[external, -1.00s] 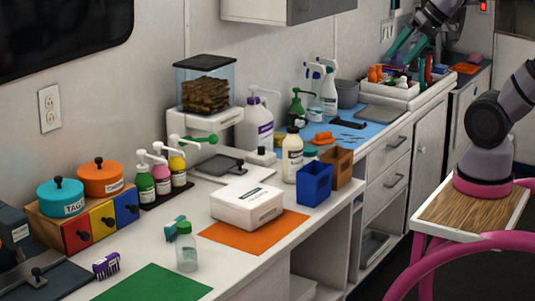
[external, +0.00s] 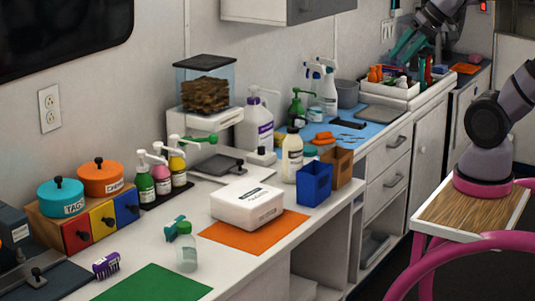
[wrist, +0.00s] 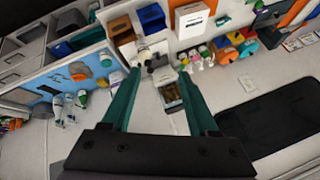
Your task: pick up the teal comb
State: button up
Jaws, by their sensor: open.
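A small teal object (external: 177,228), the only one that could be the teal comb, lies on the white counter between the clear bottle and the pump bottles. It is too small to make out teeth. A teal patch, likely the same object, shows at the top of the wrist view (wrist: 222,20). My gripper (external: 406,48) has teal fingers and is high over the far end of the counter, well away from the teal object. In the wrist view my gripper (wrist: 160,73) is open, with nothing between its fingers.
A clear bottle (external: 187,252) stands just in front of the teal object. A white box (external: 247,204) sits on an orange mat (external: 228,240) to its right. A purple brush (external: 106,265) and a green mat (external: 150,284) lie nearer. Pump bottles (external: 162,177) stand behind.

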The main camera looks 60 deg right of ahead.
jog(key=n+g+y, duration=0.9)
jog(key=n+y, duration=0.2)
jog(key=n, duration=1.3)
send_over(178, 219)
jog(key=d, duration=0.3)
notch_tip(178, 219, down, 32)
jog(key=f, duration=0.6)
jog(key=shift+w+d+f, duration=0.15)
jog(key=shift+w+f, duration=0.15)
jog(key=shift+f, duration=0.1)
jog(key=x, duration=0.5)
jog(key=shift+r, duration=0.1)
grip_shut()
